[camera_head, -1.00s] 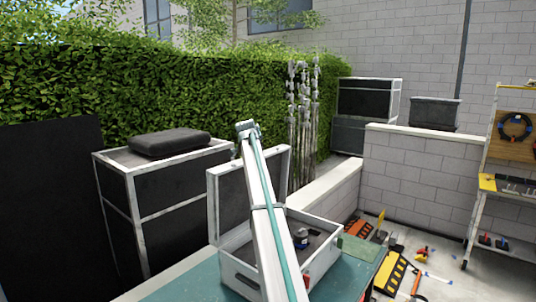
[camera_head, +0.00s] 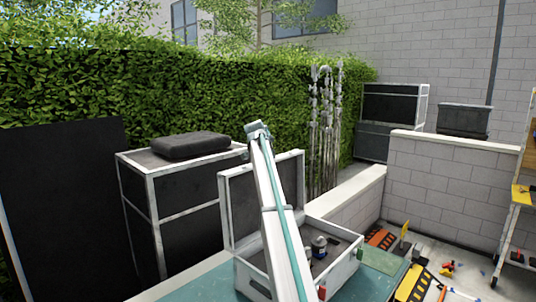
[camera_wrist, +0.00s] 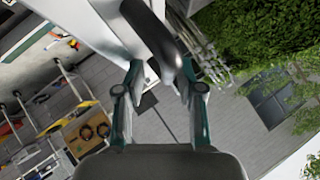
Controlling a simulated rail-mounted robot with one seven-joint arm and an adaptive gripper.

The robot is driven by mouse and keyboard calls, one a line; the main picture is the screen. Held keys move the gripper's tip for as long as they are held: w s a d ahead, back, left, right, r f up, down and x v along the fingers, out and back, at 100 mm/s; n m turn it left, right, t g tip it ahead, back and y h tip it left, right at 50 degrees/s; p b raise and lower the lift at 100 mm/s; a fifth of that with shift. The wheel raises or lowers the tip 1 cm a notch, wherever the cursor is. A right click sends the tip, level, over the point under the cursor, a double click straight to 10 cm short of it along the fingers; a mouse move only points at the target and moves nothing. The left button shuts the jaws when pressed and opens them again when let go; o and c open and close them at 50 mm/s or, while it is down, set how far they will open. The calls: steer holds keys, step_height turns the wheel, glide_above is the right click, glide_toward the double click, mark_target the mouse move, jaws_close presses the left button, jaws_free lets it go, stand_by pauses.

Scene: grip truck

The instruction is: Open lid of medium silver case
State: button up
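The silver case (camera_head: 255,283) sits on the green-topped table, partly covered by my arm in the head view. Its lid (camera_head: 238,208) stands raised, roughly upright, at the back of the case. A small dark and blue item (camera_head: 319,243) lies inside on dark lining. In the wrist view my gripper (camera_wrist: 160,88) has its two fingers spread apart. A dark curved handle (camera_wrist: 158,38) reaches down between them, close to the right finger; I cannot tell if they touch. A pale panel (camera_wrist: 88,25), perhaps the lid, lies beside the handle. My gripper cannot be made out in the head view.
A large black case (camera_head: 190,218) with a dark cushion (camera_head: 190,145) on top stands at left. A low brick wall (camera_head: 440,190) is at right. Black cases (camera_head: 392,103) stand behind. Tools and ramps (camera_head: 412,283) lie on the floor at right.

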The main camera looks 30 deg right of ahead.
stand_by(0.3)
steer(key=v, duration=1.2)
